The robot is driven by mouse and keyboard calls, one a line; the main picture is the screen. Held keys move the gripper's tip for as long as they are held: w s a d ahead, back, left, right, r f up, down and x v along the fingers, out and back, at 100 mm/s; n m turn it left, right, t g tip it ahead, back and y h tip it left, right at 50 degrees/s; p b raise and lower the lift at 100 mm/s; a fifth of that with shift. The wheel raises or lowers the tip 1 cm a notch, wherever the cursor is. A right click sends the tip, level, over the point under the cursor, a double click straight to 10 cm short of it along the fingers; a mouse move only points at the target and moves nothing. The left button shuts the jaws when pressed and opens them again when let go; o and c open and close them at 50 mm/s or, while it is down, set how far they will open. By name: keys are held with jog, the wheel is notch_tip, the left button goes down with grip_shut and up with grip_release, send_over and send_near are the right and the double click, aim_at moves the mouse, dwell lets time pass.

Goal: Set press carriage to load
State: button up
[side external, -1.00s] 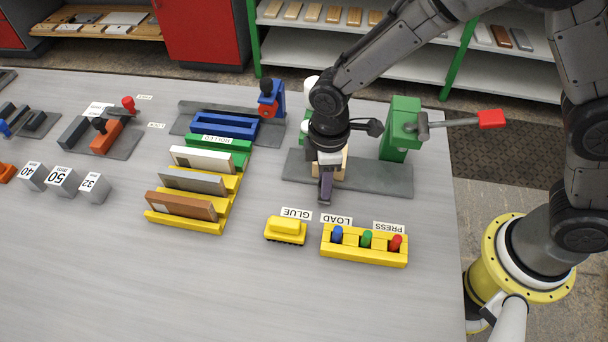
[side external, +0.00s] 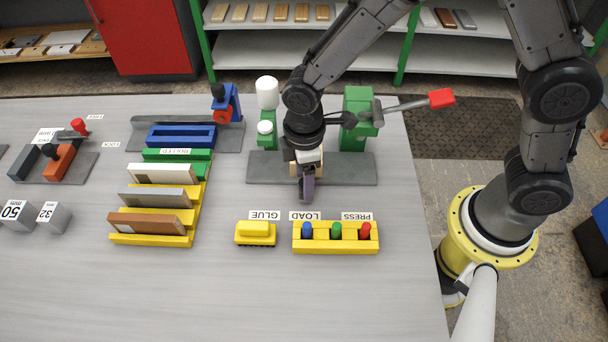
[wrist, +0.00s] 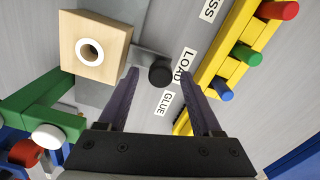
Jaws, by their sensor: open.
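The press has a grey base plate (side external: 262,168), a green frame (side external: 356,118) on its right and a red-ended lever (side external: 441,98). Its carriage is a pale wooden block with a white ring (wrist: 95,45); a grey stem ends in a dark knob (wrist: 160,76). In the side view my arm hides most of the carriage. My gripper (side external: 307,197) points down at the plate's front edge. In the wrist view my open gripper (wrist: 160,72) has one finger on each side of the knob, with gaps visible. The GLUE (side external: 264,215), LOAD (side external: 306,215) and PRESS (side external: 356,216) labels lie in front.
A yellow rack with blue, green and red pegs (side external: 336,246) and a yellow block (side external: 255,232) stand close in front. White-topped green posts (side external: 267,95) stand behind the plate's left end. A stepped rack of boards (side external: 150,238) is left. The front table is clear.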

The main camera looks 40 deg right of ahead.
jog(key=shift+r, duration=0.1)
notch_tip(320, 180, up, 14)
dwell(0.5)
jog(key=shift+f, duration=0.2)
jog(key=s+d+r+m+t, duration=0.2)
jog(key=d+r, duration=0.3)
jog(key=d, duration=0.2)
jog(key=s+d+r+m+t, duration=0.2)
jog(key=s+d+r+m, duration=0.1)
jog(key=d+r, duration=0.3)
jog(key=s+d+f+m, duration=0.1)
jog(key=s+d+m, duration=0.2)
jog(key=s, duration=0.2)
jog(key=s+d+f+m+t, duration=0.1)
jog(key=s+d+f+m, duration=0.1)
jog(key=s, duration=0.4)
jog(key=shift+d+f+m+t, duration=0.3)
jog(key=shift+d+m, duration=0.15)
jog(key=shift+m, duration=0.55)
